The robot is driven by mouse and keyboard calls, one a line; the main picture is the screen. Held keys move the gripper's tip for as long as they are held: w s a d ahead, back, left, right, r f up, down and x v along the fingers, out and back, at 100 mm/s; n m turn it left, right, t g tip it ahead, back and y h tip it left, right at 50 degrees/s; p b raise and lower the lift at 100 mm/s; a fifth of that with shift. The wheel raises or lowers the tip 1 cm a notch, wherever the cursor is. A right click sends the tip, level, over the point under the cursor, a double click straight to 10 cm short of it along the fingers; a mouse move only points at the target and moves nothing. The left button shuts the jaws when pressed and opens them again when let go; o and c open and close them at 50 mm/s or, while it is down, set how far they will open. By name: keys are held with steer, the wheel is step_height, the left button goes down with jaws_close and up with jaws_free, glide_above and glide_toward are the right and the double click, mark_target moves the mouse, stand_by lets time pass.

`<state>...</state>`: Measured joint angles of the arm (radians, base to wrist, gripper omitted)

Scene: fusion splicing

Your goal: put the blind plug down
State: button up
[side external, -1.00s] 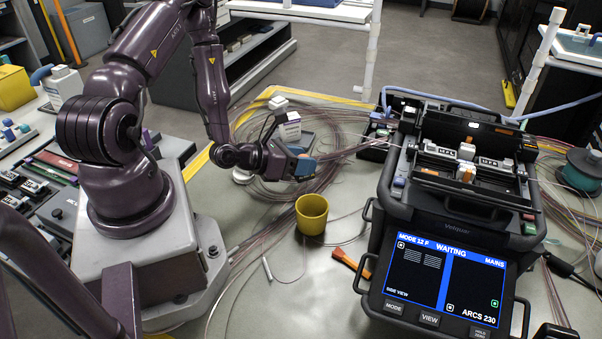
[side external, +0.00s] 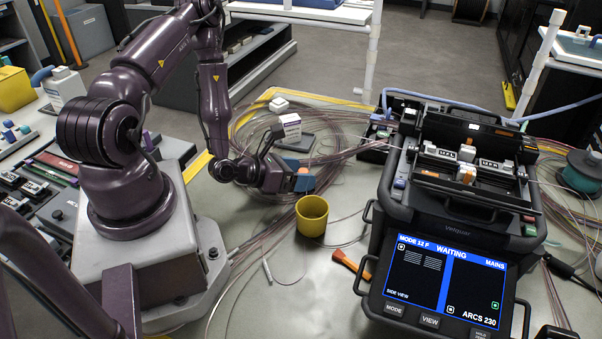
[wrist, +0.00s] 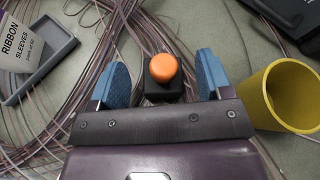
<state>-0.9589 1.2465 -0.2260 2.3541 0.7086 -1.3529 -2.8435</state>
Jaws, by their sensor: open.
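The blind plug, a black block with a round orange top (wrist: 163,68), stands between my gripper's two blue fingers in the wrist view. My gripper (wrist: 162,75) is open, with a visible gap on each side of the plug. In the side external view my gripper (side external: 302,181) is low over the bench, just behind the yellow cup. The plug is hard to make out there. Whether its base rests flat on the bench or on a fibre is not clear.
The yellow cup (side external: 312,215) stands close by, just right of my right finger in the wrist view (wrist: 285,97). Loose fibre coils (wrist: 85,70) and a grey tray (wrist: 42,62) lie to the left. The splicer (side external: 455,215) stands to the right.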

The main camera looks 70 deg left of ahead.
steer(key=v, duration=0.4)
steer(key=shift+s+r, duration=0.1)
steer(key=shift+a+r+m, duration=0.1)
steer(key=shift+r+m, duration=0.05)
steer(key=shift+m, duration=0.55)
steer(key=w+a+r+m+g+y, duration=0.1)
steer(key=w+r+m+g, duration=0.2)
steer(key=r+m, duration=0.55)
steer(key=w+a+r+m+g+y, duration=0.1)
steer(key=w+r+m+g, duration=0.15)
steer(key=r+m, duration=0.65)
steer(key=s+d+r+m+g+h, duration=0.1)
steer(key=s+d+r+m+g, duration=0.1)
steer(key=s+d+r+m, duration=1.1)
steer(key=m, duration=0.6)
steer(key=shift+d+r+h, duration=0.25)
steer(key=shift+d+h, duration=0.1)
steer(key=shift+h, duration=0.05)
